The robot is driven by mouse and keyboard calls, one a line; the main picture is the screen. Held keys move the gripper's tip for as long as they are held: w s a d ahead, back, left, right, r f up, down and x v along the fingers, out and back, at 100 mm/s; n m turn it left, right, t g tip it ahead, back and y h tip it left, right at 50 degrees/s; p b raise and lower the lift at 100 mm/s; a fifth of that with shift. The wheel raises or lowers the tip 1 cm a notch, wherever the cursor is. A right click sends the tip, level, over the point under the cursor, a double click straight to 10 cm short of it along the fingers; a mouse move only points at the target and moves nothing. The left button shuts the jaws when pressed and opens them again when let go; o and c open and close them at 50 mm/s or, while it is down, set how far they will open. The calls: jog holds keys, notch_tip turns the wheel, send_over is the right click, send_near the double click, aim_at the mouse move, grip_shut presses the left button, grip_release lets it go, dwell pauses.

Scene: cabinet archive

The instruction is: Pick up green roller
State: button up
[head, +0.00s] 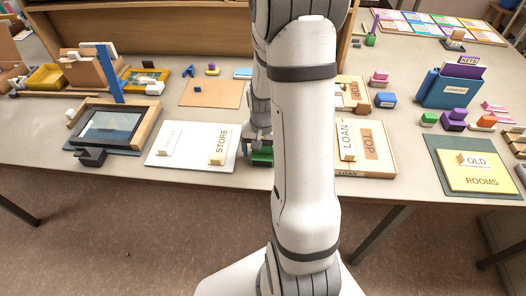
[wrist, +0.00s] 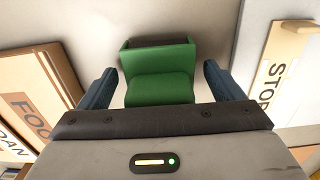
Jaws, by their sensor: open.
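The green roller (wrist: 160,88) is a green block-like piece with a rounded front part and a dark face at its far side. In the wrist view it lies between the two fingers of my gripper (wrist: 160,85), with a gap visible on each side. My gripper is open. In the head view only a small part of the green roller (head: 262,156) shows under my gripper (head: 260,138), near the table's front edge. My arm hides the rest of it.
A white board marked STORE (head: 185,158) lies to the left. A wooden LOAN/TOP tray (head: 378,150) lies to the right. Both are close to my gripper. A framed dark screen (head: 112,126) lies farther left, and a blue box (head: 446,92) stands at right.

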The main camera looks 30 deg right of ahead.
jog(key=c, duration=1.2)
jog(key=shift+o, duration=0.2)
notch_tip(320, 180, up, 10)
jog(key=shift+r+b, duration=0.1)
jog(key=shift+b, duration=0.4)
